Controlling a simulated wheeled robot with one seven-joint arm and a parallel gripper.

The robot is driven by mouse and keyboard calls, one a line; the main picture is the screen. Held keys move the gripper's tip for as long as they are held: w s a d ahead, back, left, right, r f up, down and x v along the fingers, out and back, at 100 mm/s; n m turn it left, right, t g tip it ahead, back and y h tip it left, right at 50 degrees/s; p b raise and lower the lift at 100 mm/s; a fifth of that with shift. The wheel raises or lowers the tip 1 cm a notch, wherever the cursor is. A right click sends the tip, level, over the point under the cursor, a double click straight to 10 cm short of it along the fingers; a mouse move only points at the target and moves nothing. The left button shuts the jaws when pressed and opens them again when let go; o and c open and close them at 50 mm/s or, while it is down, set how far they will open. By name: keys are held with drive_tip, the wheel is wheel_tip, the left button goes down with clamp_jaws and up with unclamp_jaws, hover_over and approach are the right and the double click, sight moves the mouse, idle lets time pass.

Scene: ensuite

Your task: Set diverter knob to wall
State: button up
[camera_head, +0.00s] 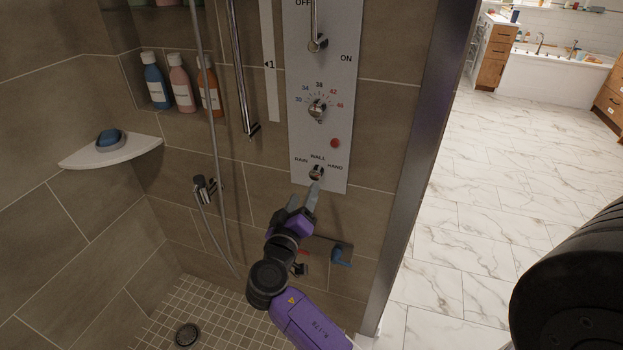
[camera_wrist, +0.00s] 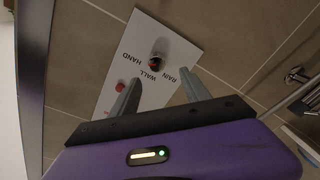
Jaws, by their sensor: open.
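The diverter knob (camera_head: 316,173) is a small metal knob low on the pale shower panel (camera_head: 340,120). Labels RAIN, WALL and HAND are arced above it in the head view. Its pointer direction is too small to tell. It also shows in the wrist view (camera_wrist: 156,60), with a red spot on it; there the panel appears turned over. My gripper (camera_head: 303,196) is open and empty, just below the knob in the head view. In the wrist view the fingertips (camera_wrist: 159,77) point toward the knob, spread apart, with the knob beyond them and not between them.
Above the diverter are a temperature dial (camera_head: 317,107), a red button (camera_head: 335,143) and an ON/OFF lever (camera_head: 317,42). A hose and rail hang to the left. A corner shelf (camera_head: 112,152) holds soap; bottles (camera_head: 181,84) stand in a niche. A blue item (camera_head: 341,255) hangs below right.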

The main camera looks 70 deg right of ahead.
sight(315, 177)
drive_tip(key=shift+m+g, duration=0.3)
drive_tip(key=shift+w+d+p, duration=0.15)
drive_tip(key=shift+d+p, duration=0.65)
drive_tip(key=shift+d, duration=3.1)
clamp_jaws()
